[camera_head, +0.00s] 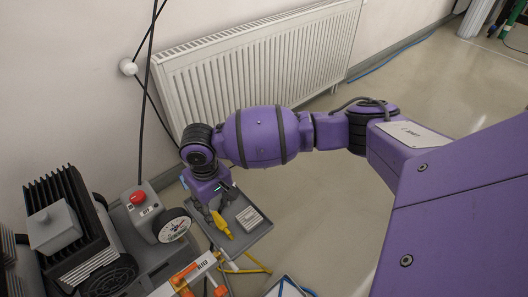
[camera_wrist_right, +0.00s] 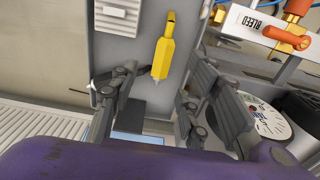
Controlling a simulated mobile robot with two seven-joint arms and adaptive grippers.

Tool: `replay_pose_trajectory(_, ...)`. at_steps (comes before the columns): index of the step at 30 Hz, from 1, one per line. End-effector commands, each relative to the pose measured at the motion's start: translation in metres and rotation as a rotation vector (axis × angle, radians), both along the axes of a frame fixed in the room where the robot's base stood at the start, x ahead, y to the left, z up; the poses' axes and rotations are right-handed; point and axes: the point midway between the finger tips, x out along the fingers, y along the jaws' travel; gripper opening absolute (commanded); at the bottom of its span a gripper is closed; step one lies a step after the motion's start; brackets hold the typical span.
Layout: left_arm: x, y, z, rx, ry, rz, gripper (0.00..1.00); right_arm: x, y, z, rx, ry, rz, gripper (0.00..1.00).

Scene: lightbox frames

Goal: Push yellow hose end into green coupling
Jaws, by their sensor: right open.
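My right gripper (camera_head: 216,204) is over a grey tray (camera_head: 258,232) in the head view. In the right wrist view its fingers (camera_wrist_right: 163,82) are spread wide, with one on each side of a yellow piece (camera_wrist_right: 163,58) and a gap to each. I cannot make out a green coupling. My left gripper is not in view.
A white block (camera_wrist_right: 117,17) lies on the tray. A red-buttoned box (camera_head: 143,212), a dial gauge (camera_head: 173,225) and a black finned unit (camera_head: 75,225) stand to the left. An orange valve with a BLEED label (camera_wrist_right: 290,38) is close by. A radiator (camera_head: 255,65) lines the wall.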

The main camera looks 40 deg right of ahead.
Motion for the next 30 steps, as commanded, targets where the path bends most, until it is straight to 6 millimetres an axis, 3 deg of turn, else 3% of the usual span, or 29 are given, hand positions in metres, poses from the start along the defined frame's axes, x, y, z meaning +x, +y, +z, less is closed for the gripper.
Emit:
replay_pose_trajectory(3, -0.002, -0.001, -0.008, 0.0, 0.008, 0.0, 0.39, 0.002, 0.001, -0.011, 0.001, -0.003, 0.001, 0.43)
replay_pose_trajectory(13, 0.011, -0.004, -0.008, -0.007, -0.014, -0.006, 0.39, 0.003, 0.002, -0.013, 0.001, -0.004, 0.002, 0.43)
replay_pose_trajectory(23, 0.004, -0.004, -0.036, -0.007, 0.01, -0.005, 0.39, 0.008, 0.006, -0.06, 0.001, -0.001, 0.002, 0.43)
replay_pose_trajectory(30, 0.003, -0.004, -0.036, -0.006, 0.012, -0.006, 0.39, 0.008, 0.006, -0.061, 0.0, -0.005, 0.002, 0.43)
